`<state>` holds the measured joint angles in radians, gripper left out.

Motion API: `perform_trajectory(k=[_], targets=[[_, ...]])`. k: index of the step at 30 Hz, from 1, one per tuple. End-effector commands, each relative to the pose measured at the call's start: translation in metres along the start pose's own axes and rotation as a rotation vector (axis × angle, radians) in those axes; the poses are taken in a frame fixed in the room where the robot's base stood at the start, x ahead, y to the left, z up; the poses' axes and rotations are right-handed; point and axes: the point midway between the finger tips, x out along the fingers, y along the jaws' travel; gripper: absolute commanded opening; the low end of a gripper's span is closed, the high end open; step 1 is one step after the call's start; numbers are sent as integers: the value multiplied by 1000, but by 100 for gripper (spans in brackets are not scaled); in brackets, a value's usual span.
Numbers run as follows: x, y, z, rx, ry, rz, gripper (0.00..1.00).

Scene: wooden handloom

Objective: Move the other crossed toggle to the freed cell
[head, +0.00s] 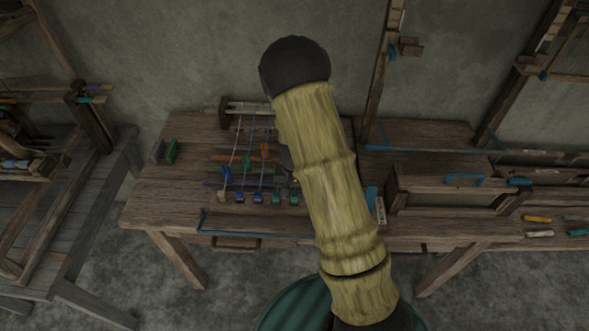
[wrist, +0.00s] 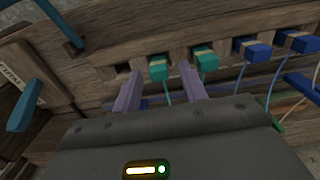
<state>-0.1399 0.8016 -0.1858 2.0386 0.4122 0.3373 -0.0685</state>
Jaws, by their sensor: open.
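A row of cord-tied toggles sits in the notched wooden rail (wrist: 222,38) in the wrist view. There are two teal toggles, one left (wrist: 158,68) and one right (wrist: 205,58), then blue toggles (wrist: 252,49) further right. A dark empty cell (wrist: 122,68) lies left of the left teal toggle. My gripper (wrist: 157,77) is open, its fingers either side of the left teal toggle; I cannot tell if they touch it. In the head view the teal toggles (head: 278,198) stand right of the blue ones (head: 257,197), and my arm hides most of the gripper. Which cords cross is unclear.
In the wrist view a blue-teal bar (wrist: 28,105) and a lettered tag (wrist: 10,78) stand at the left. In the head view a green block (head: 172,151) is on the bench's left, and a wooden frame (head: 446,184) stands at its right.

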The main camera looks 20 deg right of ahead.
Motion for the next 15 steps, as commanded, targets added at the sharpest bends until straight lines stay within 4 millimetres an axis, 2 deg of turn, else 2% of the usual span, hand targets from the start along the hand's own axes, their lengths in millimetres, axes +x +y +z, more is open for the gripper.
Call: perform_trajectory(k=[15], targets=[[-100,-1,-1,1,5,-3,42]])
